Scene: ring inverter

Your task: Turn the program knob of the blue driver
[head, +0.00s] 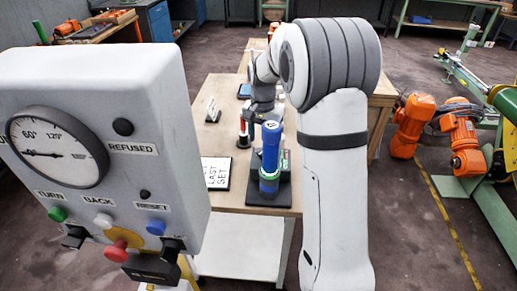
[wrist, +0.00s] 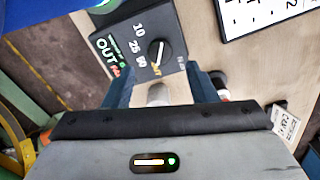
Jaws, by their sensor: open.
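The blue driver (head: 270,150) stands upright on a black base on the wooden table in the head view. In the wrist view its blue body fills the top left corner (wrist: 45,12). Its black panel (wrist: 115,48) carries the dark round program knob (wrist: 160,52), with 10, 25 and 50 printed to the left of it. The knob's pale pointer mark is toward its lower side, by a small orange label. My gripper (wrist: 160,82) is open, with its two dark fingers apart below the knob. A pale round thing shows between them. No finger is seen touching the knob.
A grey control box (head: 110,130) with a gauge and several buttons stands close at the left. A lettered card (head: 217,173) and a red-and-white cylinder (head: 243,133) are left of the driver. A white marked board (wrist: 265,14) lies at the wrist view's top right.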

